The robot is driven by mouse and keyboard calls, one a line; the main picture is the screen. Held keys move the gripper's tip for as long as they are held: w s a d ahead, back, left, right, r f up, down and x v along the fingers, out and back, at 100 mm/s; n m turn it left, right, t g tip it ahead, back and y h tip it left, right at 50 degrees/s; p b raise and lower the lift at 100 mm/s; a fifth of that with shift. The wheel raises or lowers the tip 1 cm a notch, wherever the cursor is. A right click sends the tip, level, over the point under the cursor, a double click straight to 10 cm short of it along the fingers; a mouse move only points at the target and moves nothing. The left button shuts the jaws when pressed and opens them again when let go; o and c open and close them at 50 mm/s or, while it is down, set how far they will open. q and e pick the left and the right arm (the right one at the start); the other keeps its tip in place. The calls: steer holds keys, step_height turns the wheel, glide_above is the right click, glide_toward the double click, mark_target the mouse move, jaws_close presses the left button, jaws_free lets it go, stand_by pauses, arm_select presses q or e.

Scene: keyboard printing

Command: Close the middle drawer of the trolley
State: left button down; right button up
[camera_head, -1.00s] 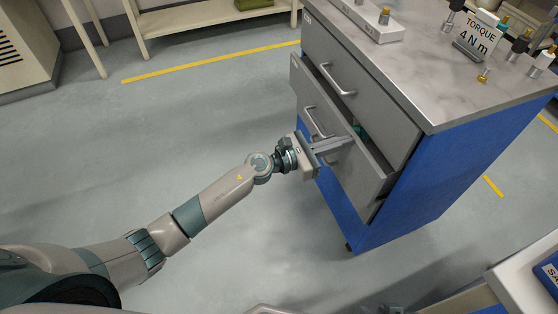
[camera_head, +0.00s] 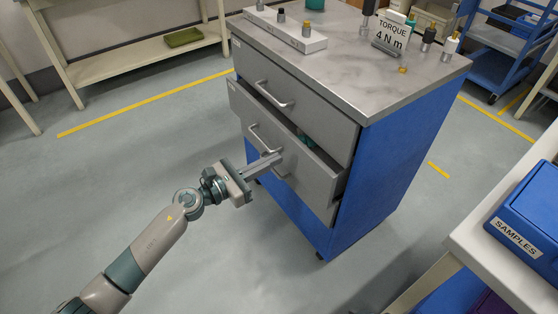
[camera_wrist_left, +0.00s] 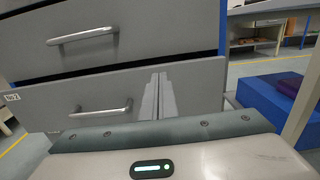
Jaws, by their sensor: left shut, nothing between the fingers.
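The trolley (camera_head: 375,175) has blue sides, a grey marbled top and grey drawer fronts. Its middle drawer (camera_head: 310,182) stands partly pulled out, with a teal thing just visible inside. The top drawer (camera_head: 325,120) looks shut. My left gripper (camera_head: 272,160) is shut and empty, its fingers pointing at the middle drawer front beside the bar handle (camera_head: 258,140). In the left wrist view the fingers (camera_wrist_left: 159,95) overlap the middle drawer front (camera_wrist_left: 205,90), right of its handle (camera_wrist_left: 100,112); I cannot tell whether they touch it. My right gripper is out of view.
Bottles and a torque sign (camera_head: 390,33) stand on the trolley top. A white table (camera_head: 500,240) with a blue samples box (camera_head: 530,205) is at the right. A bench (camera_head: 140,62) is at the back left. Floor left of the trolley is clear.

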arm_select(q)
steer(key=v, duration=0.7)
steer(key=shift+s+a+b, duration=0.15)
steer(key=shift+a+b, duration=0.1)
steer(key=shift+b, duration=0.2)
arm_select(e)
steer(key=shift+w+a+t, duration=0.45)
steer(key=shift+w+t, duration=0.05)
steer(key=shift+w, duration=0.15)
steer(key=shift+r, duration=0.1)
